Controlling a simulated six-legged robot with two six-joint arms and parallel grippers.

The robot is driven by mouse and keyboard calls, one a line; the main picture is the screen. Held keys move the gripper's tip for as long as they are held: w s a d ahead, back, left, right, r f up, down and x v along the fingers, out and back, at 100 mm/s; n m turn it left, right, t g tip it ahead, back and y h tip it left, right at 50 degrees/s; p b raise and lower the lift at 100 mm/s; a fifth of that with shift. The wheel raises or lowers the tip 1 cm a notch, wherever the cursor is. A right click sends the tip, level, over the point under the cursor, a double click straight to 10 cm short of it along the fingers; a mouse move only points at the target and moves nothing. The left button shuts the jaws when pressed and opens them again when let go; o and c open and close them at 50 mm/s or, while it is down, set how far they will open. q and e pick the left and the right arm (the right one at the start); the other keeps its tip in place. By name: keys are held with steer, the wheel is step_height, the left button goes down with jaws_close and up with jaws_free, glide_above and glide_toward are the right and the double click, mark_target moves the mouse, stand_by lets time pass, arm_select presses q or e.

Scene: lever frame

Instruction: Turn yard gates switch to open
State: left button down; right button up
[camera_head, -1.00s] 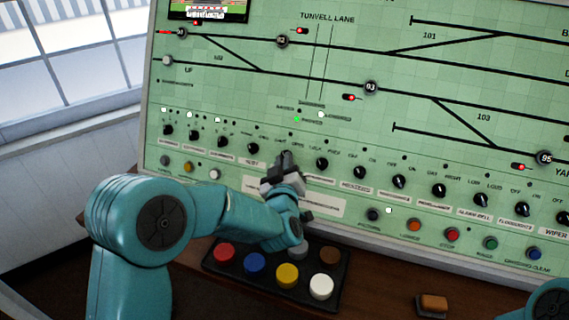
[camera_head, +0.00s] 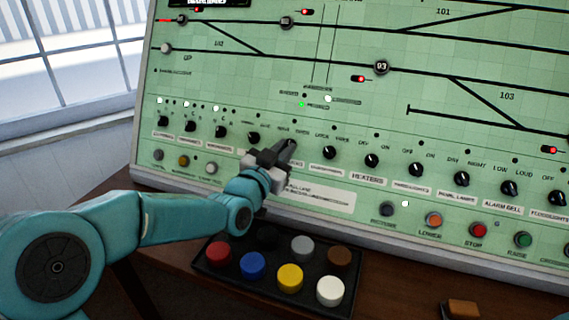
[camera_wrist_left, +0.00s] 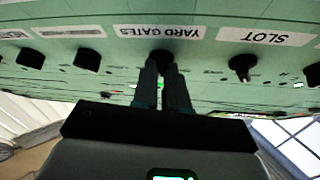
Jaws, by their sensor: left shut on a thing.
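The yard gates switch (camera_wrist_left: 161,55) is a small dark knob on the green panel, beside its white "YARD GATES" label (camera_wrist_left: 160,31), which appears upside down in the left wrist view. My left gripper (camera_wrist_left: 162,82) reaches the panel there, with its two dark fingers shut on the knob. In the head view my left gripper (camera_head: 286,152) covers the switch, in the row of knobs between the slot knob (camera_head: 253,138) and another knob (camera_head: 330,152). Which way the switch points is hidden by the fingers. My right gripper is not in view.
The slot knob also shows in the left wrist view (camera_wrist_left: 242,65), close beside the fingers. More knobs line the row on both sides. A black tray (camera_head: 210,268) of coloured round buttons stands on the desk below my left arm. A window (camera_head: 60,60) is at the left.

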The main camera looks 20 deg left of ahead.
arm_select(q)
steer(key=shift+a+r+m+h, duration=0.2)
steer(key=shift+m+h, duration=0.5)
steer(key=shift+m, duration=0.5)
steer(key=shift+w+r+m+g+h, duration=0.15)
steer(key=shift+m+g+h, duration=0.75)
steer(key=shift+m, duration=0.8)
steer(key=c, duration=1.3)
jaws_free()
steer(key=shift+c, duration=0.2)
steer(key=shift+o, duration=0.9)
steer(key=shift+f, duration=0.2)
steer(key=v, duration=1.6)
steer(key=shift+a+p, duration=0.15)
steer(key=shift+p, duration=0.3)
steer(key=shift+r, duration=0.1)
